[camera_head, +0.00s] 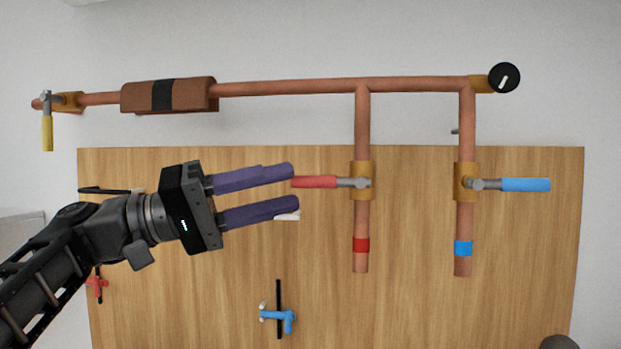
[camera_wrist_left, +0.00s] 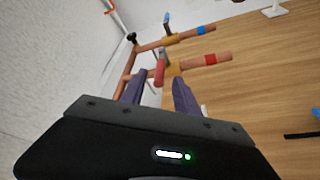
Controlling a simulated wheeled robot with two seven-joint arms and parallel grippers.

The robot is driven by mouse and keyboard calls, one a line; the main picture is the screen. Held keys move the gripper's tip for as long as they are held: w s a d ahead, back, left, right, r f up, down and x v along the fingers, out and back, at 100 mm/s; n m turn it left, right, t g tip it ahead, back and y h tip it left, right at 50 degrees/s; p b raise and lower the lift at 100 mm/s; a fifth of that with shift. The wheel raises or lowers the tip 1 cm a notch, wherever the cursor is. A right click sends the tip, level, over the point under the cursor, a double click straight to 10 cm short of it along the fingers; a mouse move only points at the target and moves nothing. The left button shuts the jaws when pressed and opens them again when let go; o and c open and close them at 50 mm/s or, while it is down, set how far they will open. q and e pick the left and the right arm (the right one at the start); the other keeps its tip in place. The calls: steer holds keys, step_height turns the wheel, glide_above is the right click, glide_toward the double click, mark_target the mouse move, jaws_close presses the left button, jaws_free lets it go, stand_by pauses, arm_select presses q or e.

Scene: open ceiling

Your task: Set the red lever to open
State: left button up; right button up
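The red lever (camera_head: 315,182) sticks out to the left from a brass valve (camera_head: 361,181) on a vertical copper pipe, crosswise to the pipe. A red band (camera_head: 361,245) marks the pipe below it. My left gripper (camera_head: 292,188) is open, with its two purple fingers pointing right. The lever's free end lies at the fingertips, roughly level with the gap between them; I cannot tell whether they touch. In the left wrist view the red lever (camera_wrist_left: 159,72) shows just beyond the fingers (camera_wrist_left: 158,82). My right gripper is not in view.
A blue lever (camera_head: 525,185) points right on the other vertical pipe. A yellow lever (camera_head: 47,133) hangs down at far left. A black knob (camera_head: 504,78) is at upper right. A blue tool-like item (camera_head: 280,315) lies low on the wooden board (camera_head: 410,310).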

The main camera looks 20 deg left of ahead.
mark_target(296, 186)
arm_select(q)
steer(key=p+x, duration=0.1)
steer(key=x, duration=0.4)
steer(key=shift+a, duration=0.1)
steer(key=shift+c, duration=0.3)
jaws_close()
stand_by(1.0)
